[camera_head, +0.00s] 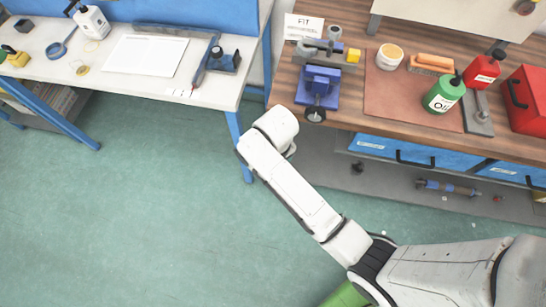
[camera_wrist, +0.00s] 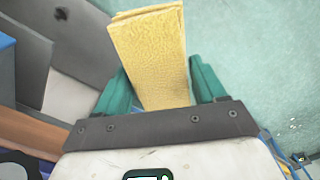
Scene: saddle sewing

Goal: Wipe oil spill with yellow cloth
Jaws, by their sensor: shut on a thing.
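The yellow cloth (camera_wrist: 150,45) is folded into a flat, textured strip and shows in the wrist view. My gripper (camera_wrist: 160,82) has its green fingers on either side of the cloth and is shut on it. The cloth sticks out past the fingertips, with teal floor and grey surfaces behind it. In the head view my gripper and the cloth are hidden. I cannot make out an oil spill in either view. A green bottle labelled as oil (camera_head: 441,97) stands upright on the wooden workbench.
The wooden workbench (camera_head: 350,118) holds a blue vise (camera_head: 319,85), a brown mat (camera_head: 395,105), a red bottle (camera_head: 481,73) and a red toolbox (camera_head: 530,98). A lower grey shelf (camera_head: 390,185) holds small items. A white table (camera_head: 118,88) stands left. The teal floor (camera_head: 130,220) is clear.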

